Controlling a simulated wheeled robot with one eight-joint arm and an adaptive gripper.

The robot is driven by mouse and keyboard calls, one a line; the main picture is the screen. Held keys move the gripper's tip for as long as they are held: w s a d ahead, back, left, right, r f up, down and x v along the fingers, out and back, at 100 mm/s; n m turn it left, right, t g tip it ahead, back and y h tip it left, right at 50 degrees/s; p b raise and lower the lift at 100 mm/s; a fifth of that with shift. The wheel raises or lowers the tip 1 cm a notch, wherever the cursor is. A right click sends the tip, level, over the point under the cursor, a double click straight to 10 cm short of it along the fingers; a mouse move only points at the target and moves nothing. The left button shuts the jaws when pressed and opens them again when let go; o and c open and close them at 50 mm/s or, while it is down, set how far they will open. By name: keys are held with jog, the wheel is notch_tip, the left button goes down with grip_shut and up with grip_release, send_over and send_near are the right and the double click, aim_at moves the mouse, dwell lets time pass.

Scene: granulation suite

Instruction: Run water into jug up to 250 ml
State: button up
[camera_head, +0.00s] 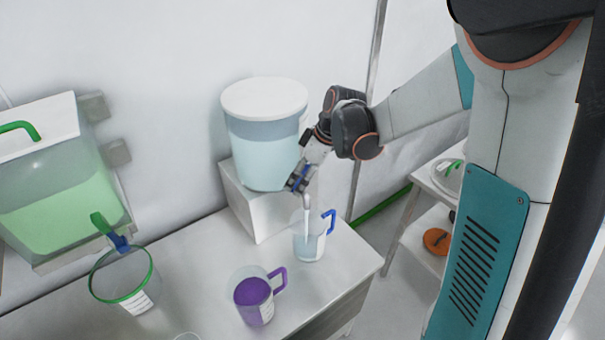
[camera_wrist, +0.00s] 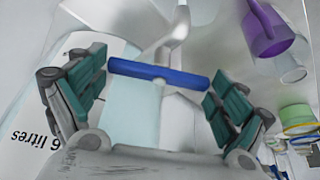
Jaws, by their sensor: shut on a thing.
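The water tank (camera_head: 262,150) is a clear drum with a white lid, standing on a white block. My gripper (camera_head: 300,178) is at its tap. In the wrist view the blue tap lever (camera_wrist: 158,74) spans between my two fingers (camera_wrist: 158,92), which are shut on its ends. A pale stream (camera_head: 307,222) appears to fall from the spout into the clear jug with a blue handle (camera_head: 309,247). The jug stands upright under the tap on the bench. Some water seems to be in it, but I cannot read its marks or level.
A jug of purple liquid (camera_head: 254,302) stands in front on the bench (camera_head: 200,262). At left are a tank of green liquid (camera_head: 50,205) and a green-rimmed jug (camera_head: 122,283). A side table (camera_head: 428,183) stands at right.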

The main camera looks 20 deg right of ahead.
jog(key=shift+m, duration=0.3)
jog(key=shift+s+a+f+m+t+h+b, duration=0.1)
jog(key=shift+m+t+h+b, duration=0.35)
jog(key=shift+m, duration=0.75)
jog(key=shift+m+t+h, duration=0.25)
jog(key=shift+m+h, duration=0.3)
jog(key=shift+m, duration=1.15)
jog(key=o, duration=0.8)
jog(key=shift+c, duration=0.2)
jog(key=shift+r, duration=0.2)
jog(key=v, duration=1.1)
jog(key=shift+s+r, duration=0.3)
jog(key=shift+s, duration=0.05)
